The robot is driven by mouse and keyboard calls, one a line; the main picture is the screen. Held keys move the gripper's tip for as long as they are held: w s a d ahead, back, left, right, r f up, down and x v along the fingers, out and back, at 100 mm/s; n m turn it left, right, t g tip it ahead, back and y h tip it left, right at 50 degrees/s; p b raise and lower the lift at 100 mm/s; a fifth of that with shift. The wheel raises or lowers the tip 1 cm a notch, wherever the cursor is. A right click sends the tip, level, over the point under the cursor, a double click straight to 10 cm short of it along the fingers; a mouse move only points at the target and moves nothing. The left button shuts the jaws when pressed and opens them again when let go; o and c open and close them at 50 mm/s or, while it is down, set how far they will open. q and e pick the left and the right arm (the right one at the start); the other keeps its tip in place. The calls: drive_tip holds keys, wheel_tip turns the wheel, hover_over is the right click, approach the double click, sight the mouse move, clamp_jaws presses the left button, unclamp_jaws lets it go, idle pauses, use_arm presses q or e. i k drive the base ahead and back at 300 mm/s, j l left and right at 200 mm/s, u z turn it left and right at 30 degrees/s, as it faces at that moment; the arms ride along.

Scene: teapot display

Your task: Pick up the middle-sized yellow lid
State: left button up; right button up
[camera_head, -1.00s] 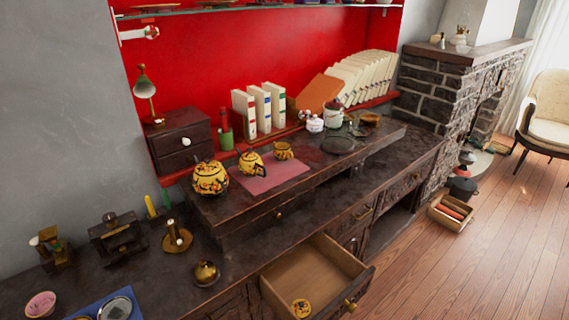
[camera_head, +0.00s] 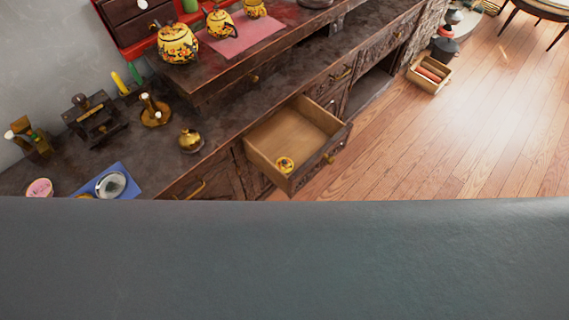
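A small round yellow patterned lid (camera_head: 285,164) lies in the open drawer (camera_head: 318,118), near its front left corner. Three yellow patterned pots stand on the raised shelf of the cabinet: a large one (camera_head: 178,43) at the left, a middle one (camera_head: 220,23) and a smaller one (camera_head: 256,8) on a pink mat (camera_head: 240,36). From this view I cannot tell the lid's size class. Neither of my grippers is in view.
The open drawer juts out over the wooden floor (camera_head: 480,120). A brass pot (camera_head: 191,141), a candlestick (camera_head: 155,110) and a blue mat (camera_head: 122,181) are on the lower counter. A wooden crate (camera_head: 430,75) stands on the floor. A large grey surface fills the bottom.

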sight(286, 165)
drive_tip(key=i+l+z, duration=0.15)
drive_tip(key=z, duration=0.2)
drive_tip(key=i+l+z, duration=0.1)
drive_tip(key=i+z, duration=0.3)
drive_tip(key=k, duration=0.1)
